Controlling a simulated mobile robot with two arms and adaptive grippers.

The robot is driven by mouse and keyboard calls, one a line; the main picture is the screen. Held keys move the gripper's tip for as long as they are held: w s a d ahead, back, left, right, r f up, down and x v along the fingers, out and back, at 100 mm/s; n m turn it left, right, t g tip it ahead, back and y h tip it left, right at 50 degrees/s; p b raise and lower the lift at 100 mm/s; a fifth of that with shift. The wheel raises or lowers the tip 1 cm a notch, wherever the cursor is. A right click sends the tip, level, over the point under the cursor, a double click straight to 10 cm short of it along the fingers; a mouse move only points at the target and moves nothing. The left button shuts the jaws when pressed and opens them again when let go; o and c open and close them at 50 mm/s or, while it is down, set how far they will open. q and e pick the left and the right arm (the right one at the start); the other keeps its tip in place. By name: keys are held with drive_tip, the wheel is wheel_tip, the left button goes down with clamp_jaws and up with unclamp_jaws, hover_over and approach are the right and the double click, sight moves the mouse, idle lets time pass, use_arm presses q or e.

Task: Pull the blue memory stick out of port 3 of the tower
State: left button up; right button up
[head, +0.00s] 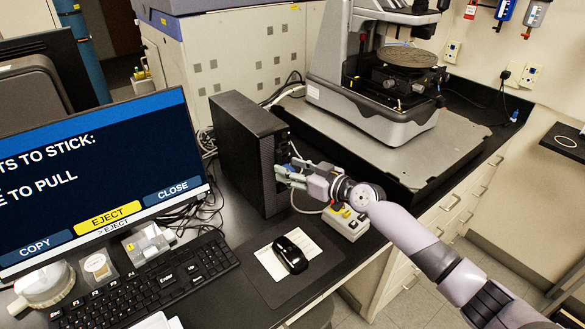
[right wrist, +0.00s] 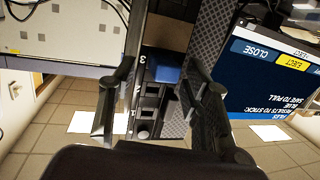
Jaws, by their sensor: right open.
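The black tower (head: 240,150) stands upright on the dark desk, right of the monitor. My right gripper (head: 287,172) is open at the tower's front face. In the right wrist view, the blue memory stick (right wrist: 166,73) sticks out of the tower front beside the printed 3. The open fingers of my right gripper (right wrist: 160,88) are on either side of it, with gaps, apart from the stick. In the head view the stick is mostly hidden by the gripper. The monitor (head: 90,160) shows a yellow EJECT button and text about pulling. My left gripper is out of view.
A keyboard (head: 150,285) and a black mouse (head: 290,255) on a pad lie in front. A small grey box with yellow (head: 347,222) stands beneath my right wrist. The profiler (head: 385,100) stands behind right on a grey plate. Loose cables run behind the tower.

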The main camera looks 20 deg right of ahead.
drive_tip(key=c, duration=0.8)
drive_tip(key=o, duration=0.8)
drive_tip(key=shift+s, duration=0.1)
drive_tip(key=shift+s+d, duration=0.2)
drive_tip(key=shift+d, duration=0.05)
drive_tip(key=b+v, duration=0.6)
drive_tip(key=v, duration=1)
drive_tip(key=shift+s, duration=0.35)
